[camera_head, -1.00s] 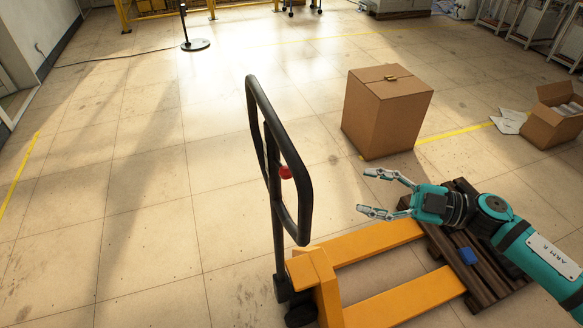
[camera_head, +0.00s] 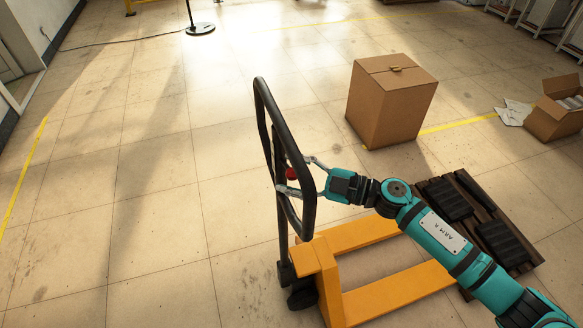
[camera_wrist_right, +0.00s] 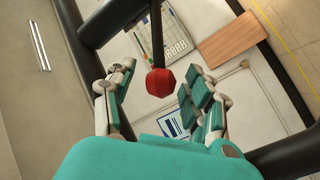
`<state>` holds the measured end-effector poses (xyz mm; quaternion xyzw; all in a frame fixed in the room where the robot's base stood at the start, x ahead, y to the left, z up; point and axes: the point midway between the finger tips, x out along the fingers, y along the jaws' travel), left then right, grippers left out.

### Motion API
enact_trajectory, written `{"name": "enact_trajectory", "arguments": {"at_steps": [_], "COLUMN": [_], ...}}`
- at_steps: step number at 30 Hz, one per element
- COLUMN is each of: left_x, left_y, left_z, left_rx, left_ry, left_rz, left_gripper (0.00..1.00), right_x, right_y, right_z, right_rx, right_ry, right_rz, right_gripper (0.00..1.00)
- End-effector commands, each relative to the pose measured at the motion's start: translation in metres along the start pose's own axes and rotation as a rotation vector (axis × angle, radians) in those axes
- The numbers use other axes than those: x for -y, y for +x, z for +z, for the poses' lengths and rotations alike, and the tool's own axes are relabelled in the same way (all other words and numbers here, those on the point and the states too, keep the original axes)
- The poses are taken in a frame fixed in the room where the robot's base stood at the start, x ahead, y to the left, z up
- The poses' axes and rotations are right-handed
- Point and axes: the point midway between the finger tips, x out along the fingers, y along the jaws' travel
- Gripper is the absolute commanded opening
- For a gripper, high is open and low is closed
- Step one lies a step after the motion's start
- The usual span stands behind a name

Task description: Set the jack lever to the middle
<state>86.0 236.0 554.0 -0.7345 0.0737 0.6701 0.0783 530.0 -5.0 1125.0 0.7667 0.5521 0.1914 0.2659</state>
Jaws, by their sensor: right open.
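The jack lever ends in a red knob (camera_head: 291,174) inside the black loop handle (camera_head: 262,110) of the yellow pallet jack (camera_head: 330,262). The handle stands upright. My right gripper (camera_head: 295,173) is at the handle, its two open fingers on either side of the knob in the head view. In the right wrist view the red knob (camera_wrist_right: 160,82) on its thin dark rod lies between the fingertips, with gaps on both sides. I cannot tell how deep it sits between them. My left gripper is not in view.
A closed cardboard box (camera_head: 390,105) stands behind the jack. A dark wooden pallet (camera_head: 490,215) lies at the forks. An open box (camera_head: 555,115) is at the far right. The floor left of the handle is clear.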

Motion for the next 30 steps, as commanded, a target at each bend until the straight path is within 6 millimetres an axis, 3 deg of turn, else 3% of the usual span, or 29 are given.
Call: {"name": "enact_trajectory", "arguments": {"at_steps": [9,21,30], "left_x": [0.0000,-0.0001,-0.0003], "left_y": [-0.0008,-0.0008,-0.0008], "left_z": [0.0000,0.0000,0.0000], "left_rx": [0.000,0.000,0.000], "left_ry": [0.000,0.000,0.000], "left_rz": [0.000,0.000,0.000], "left_gripper": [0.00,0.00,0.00], "right_x": [0.0004,0.0005,0.0004], "right_y": [0.0031,0.0028,0.0026], "right_z": [0.0006,0.0005,0.0007], "right_rx": [0.001,0.001,0.001], "right_ry": [0.000,0.000,0.000], "right_rz": [0.000,0.000,0.000], "right_gripper": [0.53,0.02,0.00]}}
